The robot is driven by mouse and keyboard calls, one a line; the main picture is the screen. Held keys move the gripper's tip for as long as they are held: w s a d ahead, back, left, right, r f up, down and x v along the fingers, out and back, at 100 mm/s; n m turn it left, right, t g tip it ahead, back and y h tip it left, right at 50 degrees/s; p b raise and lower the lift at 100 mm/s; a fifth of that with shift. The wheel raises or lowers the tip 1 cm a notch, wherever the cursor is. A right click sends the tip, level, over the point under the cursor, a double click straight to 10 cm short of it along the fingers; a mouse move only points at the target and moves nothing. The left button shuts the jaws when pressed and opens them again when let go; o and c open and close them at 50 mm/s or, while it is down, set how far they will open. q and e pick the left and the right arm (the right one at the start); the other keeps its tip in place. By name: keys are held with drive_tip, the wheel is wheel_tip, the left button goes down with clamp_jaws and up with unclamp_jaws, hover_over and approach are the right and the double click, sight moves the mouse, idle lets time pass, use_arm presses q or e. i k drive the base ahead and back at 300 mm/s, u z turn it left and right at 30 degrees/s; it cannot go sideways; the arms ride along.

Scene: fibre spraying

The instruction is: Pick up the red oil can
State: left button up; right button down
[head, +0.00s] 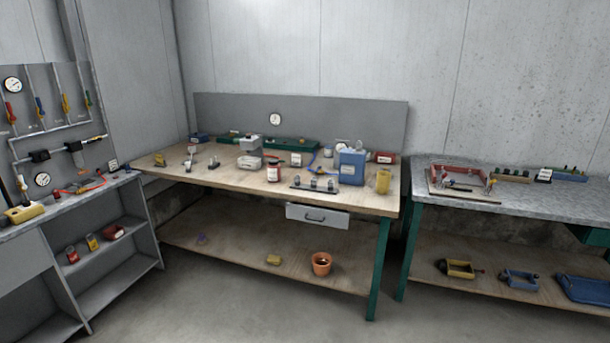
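No object is clearly a red oil can at this size. Small red containers show in several places in the head view. A red and white container (274,173) stands upright on the wooden workbench (225,180), left of a blue canister (351,167). A red item with a pale label (385,157) is at the bench's right end, behind a yellow container (383,181). On the left grey shelf unit, a small red can (72,254) stands beside a yellow can (92,242), and a red item (114,232) lies to their right. Neither gripper is in view.
A grey-topped bench (560,198) with a red tray (458,176) stands at right. A drawer (318,216) hangs under the wooden bench. Its lower shelf holds a terracotta pot (321,263). The grey floor (230,305) in front is clear.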

sight(273, 170)
drive_tip(key=i, duration=3.15)
drive_tip(key=z, duration=0.6)
